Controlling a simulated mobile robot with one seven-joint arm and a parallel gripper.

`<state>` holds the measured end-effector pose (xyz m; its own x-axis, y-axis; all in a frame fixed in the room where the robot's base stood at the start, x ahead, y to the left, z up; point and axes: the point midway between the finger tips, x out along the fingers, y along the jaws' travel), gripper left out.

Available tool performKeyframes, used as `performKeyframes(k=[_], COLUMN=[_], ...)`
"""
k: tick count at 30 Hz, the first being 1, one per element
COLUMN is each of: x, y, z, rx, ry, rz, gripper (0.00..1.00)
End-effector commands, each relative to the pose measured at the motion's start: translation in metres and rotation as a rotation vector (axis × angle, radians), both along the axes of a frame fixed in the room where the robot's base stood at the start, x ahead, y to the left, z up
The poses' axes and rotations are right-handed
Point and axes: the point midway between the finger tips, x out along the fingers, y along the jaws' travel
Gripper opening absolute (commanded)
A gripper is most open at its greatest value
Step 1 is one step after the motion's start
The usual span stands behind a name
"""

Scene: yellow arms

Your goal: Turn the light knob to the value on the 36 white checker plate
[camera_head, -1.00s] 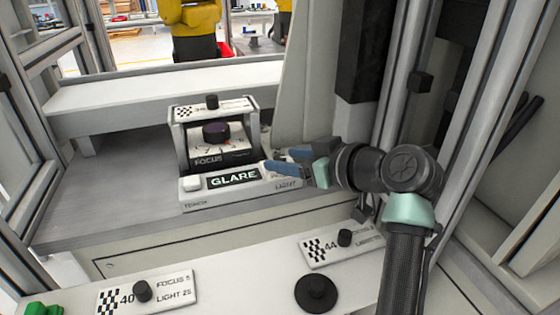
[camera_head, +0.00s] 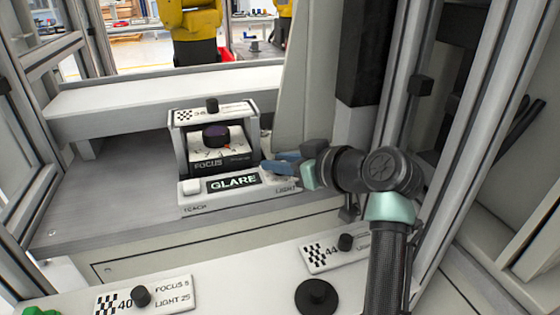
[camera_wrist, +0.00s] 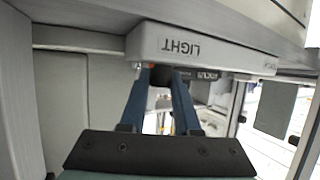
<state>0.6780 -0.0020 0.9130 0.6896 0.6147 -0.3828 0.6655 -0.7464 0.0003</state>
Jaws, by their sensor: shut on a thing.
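The fixture (camera_head: 190,190) stands on the grey shelf. Its display (camera_head: 233,182) reads GLARE, and a LIGHT label shows at its right end. A white checker plate (camera_head: 222,114) with a black peg lies on top; its number looks like 36 but its other print is hidden or too small to read. My gripper (camera_head: 272,165) reaches in from the right at the LIGHT end. In the wrist view its blue fingers (camera_wrist: 165,77) are shut on the dark light knob (camera_wrist: 161,74), beside the upside-down LIGHT label. The knob's setting cannot be read.
Plate 40 (camera_head: 175,290) reads FOCUS 5, LIGHT 25. Plate 44 (camera_head: 325,262) is partly hidden by my arm. A black round knob (camera_head: 316,297) is nearby.

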Motion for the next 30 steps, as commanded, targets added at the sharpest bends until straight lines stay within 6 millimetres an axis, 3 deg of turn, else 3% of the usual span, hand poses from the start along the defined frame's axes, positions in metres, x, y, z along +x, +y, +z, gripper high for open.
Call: performKeyframes(k=[14, 30], x=[-0.0012, -0.0019], y=[0.0009, 0.0042], z=[0.0024, 0.0056], rx=[0.0, -0.001], ry=[0.003, 0.004], rz=[-0.099, -0.566], gripper=[0.0, 0.0])
